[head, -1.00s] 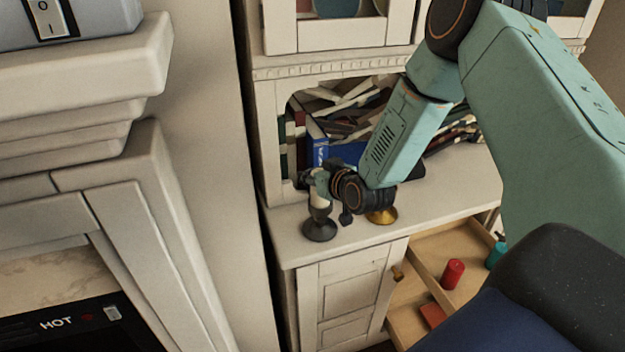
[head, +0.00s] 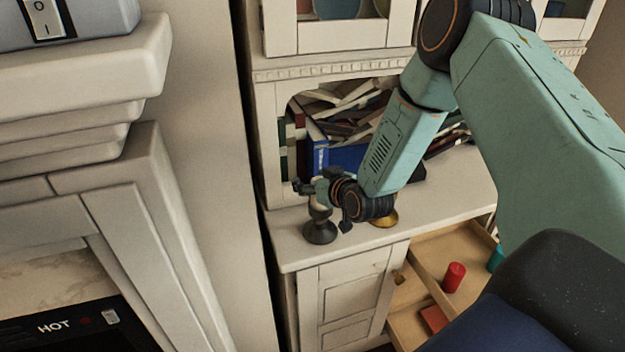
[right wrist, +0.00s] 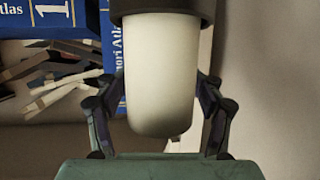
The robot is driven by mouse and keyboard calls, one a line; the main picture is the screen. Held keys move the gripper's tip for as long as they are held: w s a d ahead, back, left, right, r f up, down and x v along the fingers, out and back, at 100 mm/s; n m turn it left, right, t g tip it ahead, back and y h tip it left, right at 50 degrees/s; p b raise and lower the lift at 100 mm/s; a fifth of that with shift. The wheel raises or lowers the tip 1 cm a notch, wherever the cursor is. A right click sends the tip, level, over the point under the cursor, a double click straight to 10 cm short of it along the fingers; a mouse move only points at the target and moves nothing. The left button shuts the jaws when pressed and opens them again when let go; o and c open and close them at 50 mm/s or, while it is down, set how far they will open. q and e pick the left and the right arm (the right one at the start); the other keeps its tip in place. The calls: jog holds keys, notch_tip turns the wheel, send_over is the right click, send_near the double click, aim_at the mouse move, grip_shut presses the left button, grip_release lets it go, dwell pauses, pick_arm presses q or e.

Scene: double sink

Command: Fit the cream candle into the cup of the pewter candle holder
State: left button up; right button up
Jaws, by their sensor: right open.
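The pewter candle holder (head: 320,234) stands upright on the cabinet's counter in the head view. The cream candle (head: 319,212) is above it, upright, its top partly hidden by my gripper. In the right wrist view the candle (right wrist: 160,70) has one end inside the dark cup of the holder (right wrist: 160,12), with no gap showing at the rim. My right gripper (head: 312,188) is open around the candle's upper part. In the right wrist view its fingers (right wrist: 160,90) stand on either side of the candle, apart from it. My left gripper is not in view.
A brass-coloured holder (head: 386,218) stands just right, partly behind my arm. An open drawer (head: 415,290) below holds a red candle (head: 454,277) and a teal object (head: 495,258). The counter's front left is clear.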

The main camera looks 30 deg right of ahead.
jog(key=shift+s, duration=0.1)
jog(key=p+v, duration=0.3)
jog(key=v, duration=0.9)
jog(key=shift+p, duration=0.35)
jog(key=s+a+f+g+y, duration=0.2)
jog(key=s+a+f+g, duration=0.7)
jog(key=s+f, duration=0.4)
jog(key=s+a+f+g, duration=0.1)
jog(key=s+f+g, duration=0.1)
jog(key=s, duration=0.6)
jog(key=s+a+f+g+h, duration=0.1)
jog(key=s+a+f+g, duration=0.1)
jog(key=s, duration=0.7)
jog(key=shift+s+a+f, duration=0.2)
jog(key=shift+a+f, duration=0.1)
jog(key=shift+f, duration=0.15)
jog(key=shift+f, duration=0.15)
